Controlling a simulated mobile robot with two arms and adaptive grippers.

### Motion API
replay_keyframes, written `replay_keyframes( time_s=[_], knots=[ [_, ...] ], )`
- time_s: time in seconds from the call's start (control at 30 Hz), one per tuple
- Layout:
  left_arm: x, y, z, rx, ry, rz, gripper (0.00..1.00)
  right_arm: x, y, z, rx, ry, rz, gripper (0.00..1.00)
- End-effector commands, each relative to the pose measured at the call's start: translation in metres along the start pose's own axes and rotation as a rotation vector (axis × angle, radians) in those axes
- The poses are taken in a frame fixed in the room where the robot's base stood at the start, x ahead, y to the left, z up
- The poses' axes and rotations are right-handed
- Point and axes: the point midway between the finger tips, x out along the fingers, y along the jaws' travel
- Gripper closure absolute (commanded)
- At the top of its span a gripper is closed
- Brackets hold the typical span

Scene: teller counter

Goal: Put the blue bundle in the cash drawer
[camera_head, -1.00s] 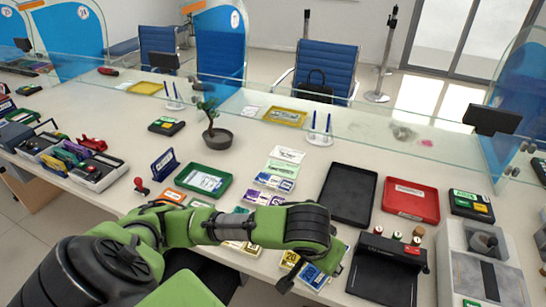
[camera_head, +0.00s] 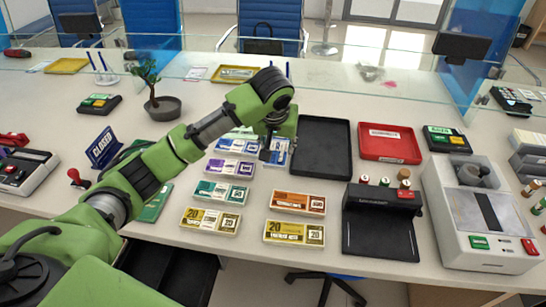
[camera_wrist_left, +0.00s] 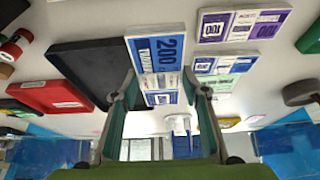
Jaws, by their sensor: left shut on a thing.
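My left gripper (camera_head: 275,148) is over the middle of the counter, just left of the black tray. It is shut on the blue bundle (camera_head: 279,158), a banknote stack marked 200. My right gripper is out of view.
Purple (camera_head: 231,169), teal (camera_head: 220,192), yellow (camera_head: 293,232) and orange (camera_head: 298,203) bundles lie near. The black tray (camera_head: 345,152), red tray (camera_head: 390,157) and black device (camera_head: 380,238) stand to the right. A glass screen crosses the back.

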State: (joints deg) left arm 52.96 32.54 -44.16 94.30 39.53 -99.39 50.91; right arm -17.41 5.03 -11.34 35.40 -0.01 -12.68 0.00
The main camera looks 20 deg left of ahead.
Motion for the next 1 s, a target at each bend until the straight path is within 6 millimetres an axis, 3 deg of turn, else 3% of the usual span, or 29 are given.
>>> replay_keyframes(
  time_s=[0.2,0.47,0.6,1.0],
  knots=[
    [0.048,-0.015,-0.011,-0.001,-0.002,-0.001,0.82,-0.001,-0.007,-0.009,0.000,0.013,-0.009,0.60],
    [0.072,-0.022,-0.016,0.000,-0.001,-0.001,0.82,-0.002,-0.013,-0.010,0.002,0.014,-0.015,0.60],
    [0.090,-0.022,-0.008,0.003,-0.002,-0.001,0.82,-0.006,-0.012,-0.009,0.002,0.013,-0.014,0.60],
    [0.099,-0.021,-0.004,0.002,0.000,0.001,0.82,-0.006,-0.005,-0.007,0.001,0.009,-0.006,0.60]
  ],
)
